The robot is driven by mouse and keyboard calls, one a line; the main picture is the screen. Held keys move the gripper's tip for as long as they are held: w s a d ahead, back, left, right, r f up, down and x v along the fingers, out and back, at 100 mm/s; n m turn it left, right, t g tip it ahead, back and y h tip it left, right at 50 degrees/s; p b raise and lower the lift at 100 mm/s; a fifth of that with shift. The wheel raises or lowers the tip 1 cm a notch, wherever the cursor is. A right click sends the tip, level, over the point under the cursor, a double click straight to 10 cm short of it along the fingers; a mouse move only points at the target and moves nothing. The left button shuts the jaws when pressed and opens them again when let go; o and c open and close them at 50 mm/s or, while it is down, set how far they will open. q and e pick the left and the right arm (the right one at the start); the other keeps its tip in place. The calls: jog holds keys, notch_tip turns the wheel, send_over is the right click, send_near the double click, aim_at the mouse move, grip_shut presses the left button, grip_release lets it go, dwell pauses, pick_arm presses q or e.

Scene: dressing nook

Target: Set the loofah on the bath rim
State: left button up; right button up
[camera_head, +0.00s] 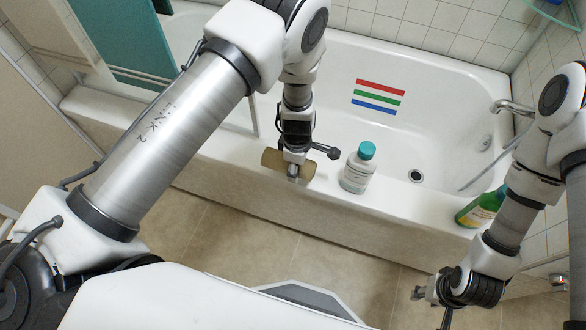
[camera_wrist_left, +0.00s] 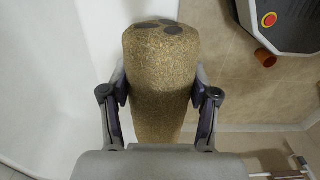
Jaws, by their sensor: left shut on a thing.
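The loofah (camera_head: 271,160) is a brown, rough cylinder; in the left wrist view it (camera_wrist_left: 160,80) stands between the two finger pads, with dark round spots on its end. My left gripper (camera_head: 293,172) is shut on its middle. In the head view it lies across the front bath rim (camera_head: 222,148), partly hidden by my gripper; I cannot tell whether it touches the rim. My right gripper (camera_head: 432,306) is low at the right, above the floor, with its fingers apart and nothing between them.
A white bottle with a teal cap (camera_head: 358,170) stands on the rim just right of the loofah. A green bottle (camera_head: 481,208) stands farther right near my right arm. A tap (camera_head: 512,106) is on the right wall. The rim left of the loofah is clear.

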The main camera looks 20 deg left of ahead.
pick_arm(q)
jog(key=w+a, duration=0.2)
jog(key=w, duration=0.1)
jog(key=shift+w+a+f+b, duration=0.15)
jog(key=shift+a+f+b, duration=0.05)
jog(key=shift+f+b, duration=0.2)
notch_tip(320, 180, down, 3)
jog(key=shift+d+f, duration=0.1)
jog(key=shift+f, duration=0.1)
jog(key=o, duration=1)
jog(key=shift+o, duration=0.2)
